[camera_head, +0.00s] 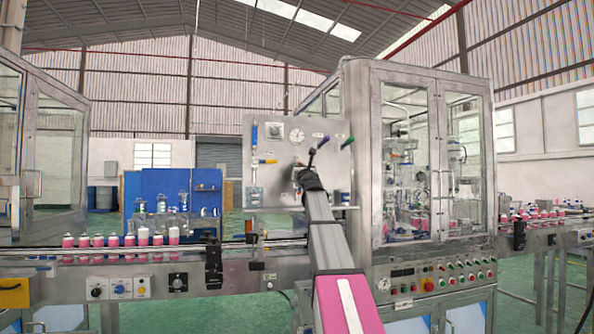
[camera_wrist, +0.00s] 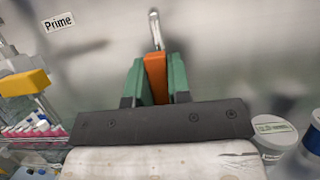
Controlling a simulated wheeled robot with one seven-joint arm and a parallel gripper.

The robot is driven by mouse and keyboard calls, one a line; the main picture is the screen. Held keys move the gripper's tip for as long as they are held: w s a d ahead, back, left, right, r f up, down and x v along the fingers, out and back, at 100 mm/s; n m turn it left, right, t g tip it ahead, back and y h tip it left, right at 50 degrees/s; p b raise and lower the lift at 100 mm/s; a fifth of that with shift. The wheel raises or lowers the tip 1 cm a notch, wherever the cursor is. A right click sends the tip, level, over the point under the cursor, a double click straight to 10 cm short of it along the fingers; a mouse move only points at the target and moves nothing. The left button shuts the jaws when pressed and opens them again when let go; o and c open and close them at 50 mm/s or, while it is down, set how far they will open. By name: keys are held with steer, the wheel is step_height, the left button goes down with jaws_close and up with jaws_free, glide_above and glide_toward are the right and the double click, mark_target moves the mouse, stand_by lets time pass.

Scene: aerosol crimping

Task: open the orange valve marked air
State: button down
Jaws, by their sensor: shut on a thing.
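In the wrist view my gripper (camera_wrist: 157,80) has its two green pads closed on an orange valve handle (camera_wrist: 155,72), one pad on each side. A bright metal stem (camera_wrist: 154,28) runs up from the handle. The handle lies upright in this picture; I cannot tell from it whether the valve is open. In the head view my gripper (camera_head: 300,180) is at the steel valve panel (camera_head: 285,130), and my arm and gripper hide the orange handle there. No air label is readable in either view.
The panel also bears a blue handle (camera_head: 254,136), a yellow lever (camera_head: 264,161), a purple handle (camera_head: 322,142), a green handle (camera_head: 348,142) and a gauge (camera_head: 297,135). Pink cans (camera_head: 98,241) stand on the conveyor below left; the glazed machine (camera_head: 420,150) is at right.

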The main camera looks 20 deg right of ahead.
steer(key=shift+f, duration=0.1)
steer(key=c, duration=1.1)
jaws_free()
steer(key=shift+o, duration=0.2)
steer(key=shift+s, duration=0.1)
steer(key=v, duration=1)
steer(key=shift+s+f, duration=0.2)
steer(key=shift+s, duration=0.05)
